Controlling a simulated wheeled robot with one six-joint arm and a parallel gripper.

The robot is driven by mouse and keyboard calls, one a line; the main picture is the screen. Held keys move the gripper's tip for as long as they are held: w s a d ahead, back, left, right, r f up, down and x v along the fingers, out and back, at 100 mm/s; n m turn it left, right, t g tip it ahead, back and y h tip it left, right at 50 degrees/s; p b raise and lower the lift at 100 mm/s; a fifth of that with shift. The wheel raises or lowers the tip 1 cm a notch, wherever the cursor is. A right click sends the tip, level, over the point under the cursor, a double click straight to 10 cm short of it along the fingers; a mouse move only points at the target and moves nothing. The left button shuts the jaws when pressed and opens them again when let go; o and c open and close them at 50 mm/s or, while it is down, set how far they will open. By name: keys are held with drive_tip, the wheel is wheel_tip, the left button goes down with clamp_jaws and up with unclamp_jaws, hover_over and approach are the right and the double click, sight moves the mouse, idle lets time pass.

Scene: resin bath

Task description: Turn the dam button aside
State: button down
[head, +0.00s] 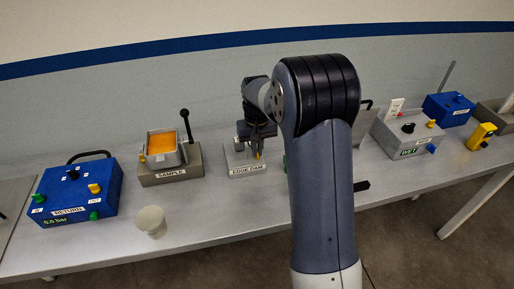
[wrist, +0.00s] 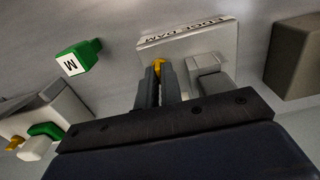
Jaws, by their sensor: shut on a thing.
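The edge dam unit (head: 240,160) is a pale grey block with an "EDGE DAM" label on the bench, left of my arm in the head view. In the wrist view the unit (wrist: 192,42) lies at the top, label upside down. Its yellow dam button (wrist: 160,65) shows between the tips of my gripper (wrist: 161,78). The two dark fingers are close together and shut on the button, hiding most of it. In the head view my gripper (head: 257,147) is over the right part of the unit, with a bit of yellow at its tips.
Left stand the SAMPLE block (head: 170,176) with an orange-filled tray and black lever, a blue RETURN box (head: 80,193) and a pale cup (head: 151,221). Right stand a grey WET box (head: 408,133), a blue box (head: 447,109) and a yellow block (head: 481,136). A green "M" block (wrist: 79,57) is near my gripper.

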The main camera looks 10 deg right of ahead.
drive_tip(key=shift+n, duration=0.3)
drive_tip(key=n, duration=0.4)
drive_tip(key=shift+n, duration=0.3)
drive_tip(key=n, duration=0.5)
drive_tip(key=shift+n+p, duration=0.3)
drive_tip(key=shift+p, duration=0.1)
drive_tip(key=n, duration=0.3)
drive_tip(key=shift+n, duration=2)
drive_tip(key=c, duration=1.6)
unclamp_jaws()
